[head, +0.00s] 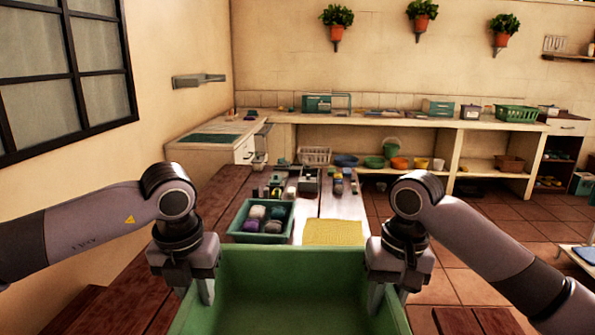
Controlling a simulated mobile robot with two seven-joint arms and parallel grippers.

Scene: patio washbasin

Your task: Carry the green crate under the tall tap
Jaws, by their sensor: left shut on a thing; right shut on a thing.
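The large green crate (290,262) is at the bottom of the head view, in front of me, and its near part is cut off by the frame edge. The part of its inside that shows looks empty. My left gripper (206,290) is shut on the crate's left side wall. My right gripper (377,293) is shut on its right side wall. I cannot make out the tall tap with certainty.
Beyond the crate, a wooden table bears a yellow cloth (335,232), a green tray (261,238) of coloured bundles and several small items. A long counter (395,122) with shelves runs along the back wall. Tiled floor (470,240) is open at the right.

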